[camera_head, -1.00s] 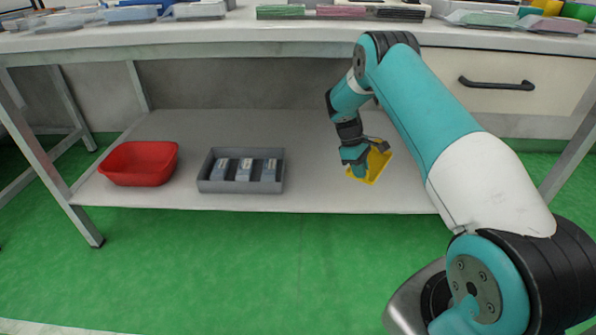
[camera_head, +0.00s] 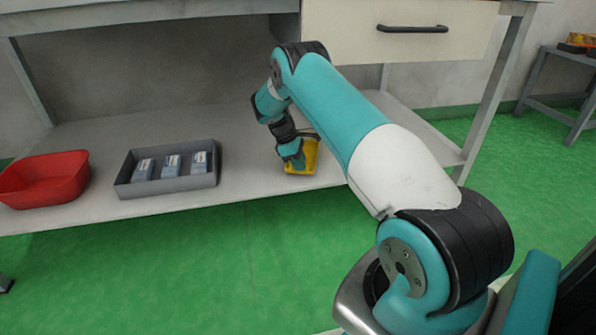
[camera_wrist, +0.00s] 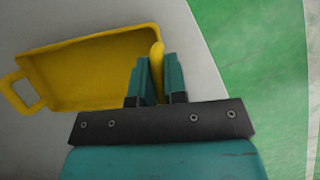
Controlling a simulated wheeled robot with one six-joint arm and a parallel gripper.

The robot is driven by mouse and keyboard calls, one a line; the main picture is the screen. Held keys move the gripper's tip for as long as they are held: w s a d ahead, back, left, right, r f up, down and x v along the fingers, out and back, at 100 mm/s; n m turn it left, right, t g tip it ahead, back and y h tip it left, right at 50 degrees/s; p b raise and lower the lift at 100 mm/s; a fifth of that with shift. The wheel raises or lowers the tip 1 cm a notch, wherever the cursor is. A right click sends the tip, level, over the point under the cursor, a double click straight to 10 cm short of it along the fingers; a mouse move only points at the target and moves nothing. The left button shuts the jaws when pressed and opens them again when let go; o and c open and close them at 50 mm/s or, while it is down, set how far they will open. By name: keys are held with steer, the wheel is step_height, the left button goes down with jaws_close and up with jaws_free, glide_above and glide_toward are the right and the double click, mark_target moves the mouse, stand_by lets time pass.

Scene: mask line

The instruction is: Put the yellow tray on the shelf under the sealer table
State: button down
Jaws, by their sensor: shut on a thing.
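The yellow tray (camera_head: 311,156) is at the front of the low grey shelf (camera_head: 250,178), under the table. In the head view most of it is hidden behind my gripper (camera_head: 293,162). The wrist view shows the tray (camera_wrist: 90,72) from above, with a loop handle at its left end. My gripper (camera_wrist: 157,75) is shut on the yellow handle at the tray's right end, one finger on each side. The tray looks about level and low over or on the shelf; I cannot tell whether it touches. The table (camera_head: 150,12) stands above, its top mostly out of view.
A grey bin (camera_head: 168,190) with several small boxes and a red basket (camera_head: 42,180) stand on the shelf to the left. A drawer front (camera_head: 400,45) with a black handle hangs above. A side table (camera_head: 560,90) stands far right. Shelf right of my gripper is clear.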

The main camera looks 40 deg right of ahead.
steer(key=shift+f, duration=0.55)
steer(key=shift+f, duration=0.1)
steer(key=c, duration=1.2)
jaws_free()
steer(key=shift+o, duration=0.2)
steer(key=p+v, duration=0.7)
steer(key=v, duration=0.5)
